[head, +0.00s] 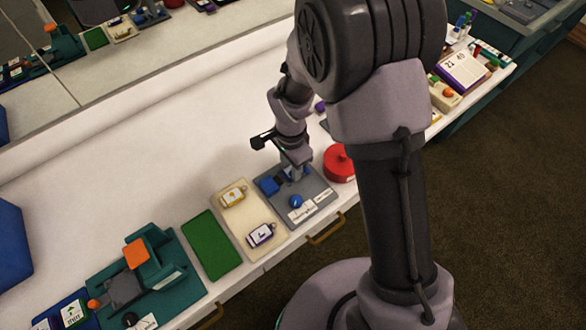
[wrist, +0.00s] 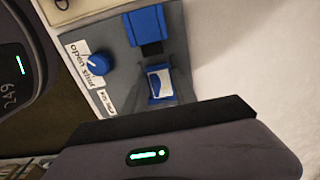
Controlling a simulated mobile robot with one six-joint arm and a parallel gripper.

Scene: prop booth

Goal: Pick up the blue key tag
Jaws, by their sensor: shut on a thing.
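The blue key tag (wrist: 160,83), with a white label face, shows in the wrist view over the grey panel (wrist: 190,45), right at the edge of my gripper's black pad. In the head view my gripper (head: 296,168) is low over the far part of the grey panel (head: 318,186), and only a little blue shows beneath it. My gripper is shut on the tag. Its grip points are mostly hidden. A blue block (wrist: 147,26) and a round blue knob (wrist: 96,64) marked "open" and "shut" sit on the panel.
A cream tray (head: 236,217) with a yellow tag (head: 233,196) and a purple tag (head: 261,235) lies left of the panel. A red round container (head: 339,163) stands close on the right. A green mat (head: 212,245) and a teal fixture (head: 165,285) lie further left.

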